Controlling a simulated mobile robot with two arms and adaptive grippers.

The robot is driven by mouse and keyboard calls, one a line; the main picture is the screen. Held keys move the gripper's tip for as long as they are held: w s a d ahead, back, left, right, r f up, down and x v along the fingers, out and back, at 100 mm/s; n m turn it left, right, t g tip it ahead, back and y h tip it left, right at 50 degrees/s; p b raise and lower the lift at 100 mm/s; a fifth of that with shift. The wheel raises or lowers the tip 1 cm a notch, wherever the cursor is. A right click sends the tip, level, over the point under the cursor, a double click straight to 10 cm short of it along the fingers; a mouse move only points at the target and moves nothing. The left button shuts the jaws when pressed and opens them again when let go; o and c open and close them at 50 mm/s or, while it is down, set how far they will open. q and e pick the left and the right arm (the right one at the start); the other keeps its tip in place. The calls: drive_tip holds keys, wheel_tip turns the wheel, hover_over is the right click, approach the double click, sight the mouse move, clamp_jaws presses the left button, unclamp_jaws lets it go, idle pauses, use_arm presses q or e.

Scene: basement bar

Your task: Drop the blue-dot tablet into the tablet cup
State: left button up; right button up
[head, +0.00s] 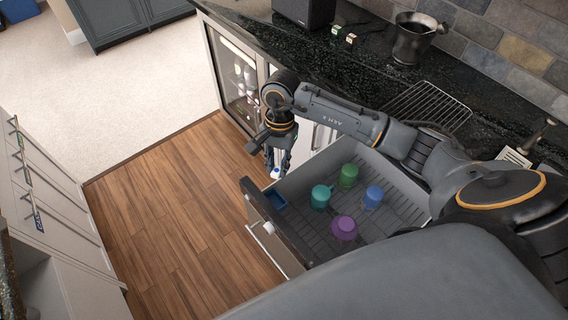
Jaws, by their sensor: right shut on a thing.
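My right gripper (279,163) points down over the left end of an open drawer. It is shut on a small white thing with blue on it, which looks like the blue-dot tablet (274,173). The tablet is in the air, above and apart from a small dark-blue square container (275,200) in the drawer's left corner. This container may be the tablet cup; no label is readable. My left gripper is not in view.
The open drawer (290,245) also holds a teal cup (321,196), a green cup (348,175), a blue cup (373,197) and a purple cup (344,228). The dark counter (345,75) behind bears a metal mortar (412,40) and a wire rack (428,105). The wooden floor (165,215) at left is clear.

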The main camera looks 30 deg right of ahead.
drive_tip(key=shift+w+f+b, duration=0.1)
drive_tip(key=shift+f+b, duration=0.5)
drive_tip(key=shift+f, duration=1.4)
drive_tip(key=o, duration=0.9)
drive_tip(key=r, duration=0.4)
drive_tip(key=d+r, duration=0.1)
drive_tip(key=r, duration=0.3)
drive_tip(key=w+r, duration=0.1)
drive_tip(key=r, duration=0.3)
drive_tip(key=shift+d, duration=0.2)
drive_tip(key=shift+f, duration=0.1)
